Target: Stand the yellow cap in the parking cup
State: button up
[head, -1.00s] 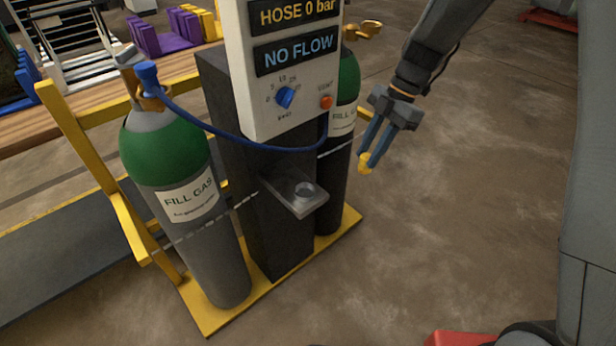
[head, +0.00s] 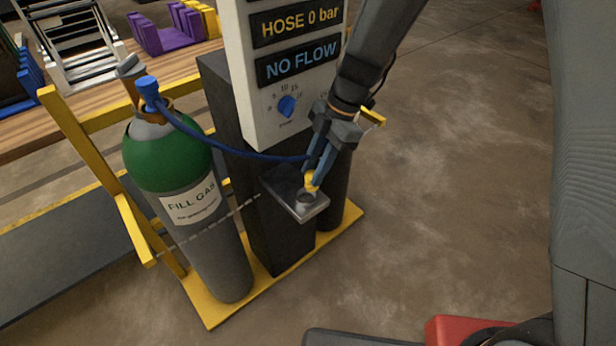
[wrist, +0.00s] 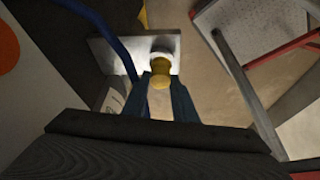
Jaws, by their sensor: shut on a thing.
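The yellow cap (head: 310,180) is held between the blue fingertips of my gripper (head: 312,176). It also shows in the wrist view (wrist: 160,80), between the two fingers. The parking cup (head: 305,199) is a small grey ring on the metal shelf (head: 283,184) that juts from the dark column. The cap is just above the cup in the head view, toward its back edge. In the wrist view the cup (wrist: 161,50) lies just beyond the cap, partly hidden by it. I cannot tell whether cap and cup touch.
A blue hose (head: 225,145) runs from the left gas cylinder (head: 165,160) to behind my gripper, and crosses the wrist view left of the fingers. The white panel (head: 290,65) stands close above the shelf.

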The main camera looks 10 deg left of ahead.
aim_at(311, 174)
jog(key=shift+s+a, duration=0.55)
jog(key=shift+a, duration=0.05)
jog(key=shift+f, duration=0.15)
jog(key=shift+f+p, duration=0.6)
jog(key=shift+f, duration=1.05)
jog(key=shift+f, duration=0.1)
jog(key=o, duration=1)
jog(key=shift+o, duration=0.2)
jog(key=shift+r, duration=0.2)
